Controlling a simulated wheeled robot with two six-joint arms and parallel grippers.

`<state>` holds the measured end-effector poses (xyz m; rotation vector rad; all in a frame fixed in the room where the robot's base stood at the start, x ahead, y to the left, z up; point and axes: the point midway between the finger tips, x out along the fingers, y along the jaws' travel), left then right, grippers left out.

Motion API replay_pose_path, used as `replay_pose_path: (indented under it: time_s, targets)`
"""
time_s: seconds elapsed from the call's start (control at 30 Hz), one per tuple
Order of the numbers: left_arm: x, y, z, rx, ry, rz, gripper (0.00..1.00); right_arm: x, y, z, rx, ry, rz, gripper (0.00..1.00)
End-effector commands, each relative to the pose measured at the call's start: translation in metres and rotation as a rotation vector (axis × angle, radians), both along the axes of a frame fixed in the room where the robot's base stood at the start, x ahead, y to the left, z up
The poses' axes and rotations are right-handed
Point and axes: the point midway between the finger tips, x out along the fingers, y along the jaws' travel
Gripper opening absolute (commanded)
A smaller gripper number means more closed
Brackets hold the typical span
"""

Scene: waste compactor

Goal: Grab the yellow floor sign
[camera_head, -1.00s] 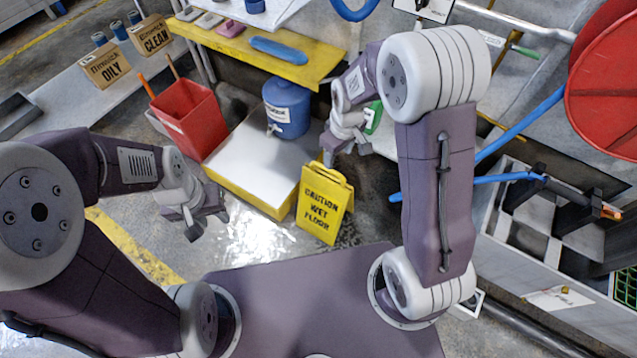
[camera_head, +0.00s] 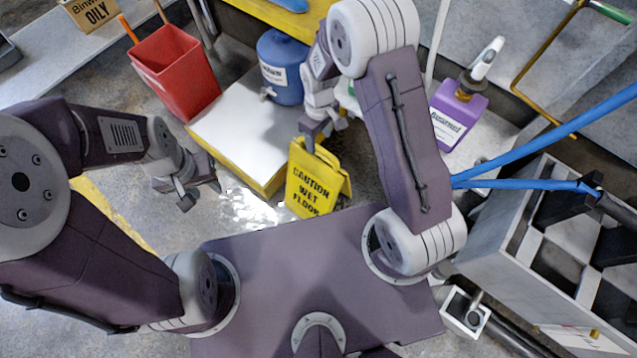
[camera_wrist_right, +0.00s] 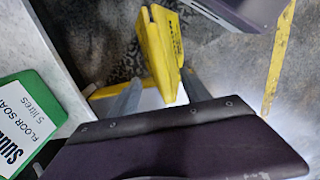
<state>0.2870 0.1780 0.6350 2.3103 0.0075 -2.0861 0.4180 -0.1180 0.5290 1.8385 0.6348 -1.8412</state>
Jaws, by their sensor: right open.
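The yellow floor sign (camera_head: 312,185), marked "CAUTION WET FLOOR", stands upright on the floor in front of a white-topped platform. My right gripper (camera_head: 311,145) is at its top edge in the head view, pointing down. In the right wrist view the sign (camera_wrist_right: 158,55) shows edge-on between the two open fingers of my right gripper (camera_wrist_right: 160,95). I cannot tell whether a finger touches it. My left gripper (camera_head: 202,195) hangs to the left of the sign, apart from it, and looks open and empty.
The white platform (camera_head: 235,130) with yellow edges carries a blue container (camera_head: 283,75). A red bin (camera_head: 175,75) stands left of it. A green and white floor soap container (camera_wrist_right: 30,110) is close to my right gripper. A purple bottle (camera_head: 457,112) and a grey rack (camera_head: 520,250) are right.

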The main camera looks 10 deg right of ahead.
Motion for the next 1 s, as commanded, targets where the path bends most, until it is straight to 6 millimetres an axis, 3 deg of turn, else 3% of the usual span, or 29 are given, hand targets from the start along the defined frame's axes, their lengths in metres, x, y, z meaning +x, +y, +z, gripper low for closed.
replay_pose_path:
  time_s: [0.27,0.47,0.7,0.93,1.0]
  targets:
    - [0.0,0.0,-0.023,0.0,0.0,0.0,0.36,0.0,0.0,-0.038,-0.001,0.001,0.0,0.55]
    - [0.0,0.0,-0.027,0.0,0.0,0.0,0.36,-0.001,0.001,-0.045,-0.001,0.001,0.0,0.55]
    - [0.0,0.0,-0.056,0.0,0.0,0.0,0.36,-0.002,0.002,-0.089,0.0,0.002,0.0,0.55]
    - [0.0,0.0,-0.054,0.0,0.0,0.0,0.36,-0.001,0.002,-0.089,0.0,-0.001,0.0,0.55]
    - [0.0,0.0,-0.054,0.0,0.0,0.0,0.36,-0.001,0.002,-0.089,0.001,-0.001,0.0,0.38]
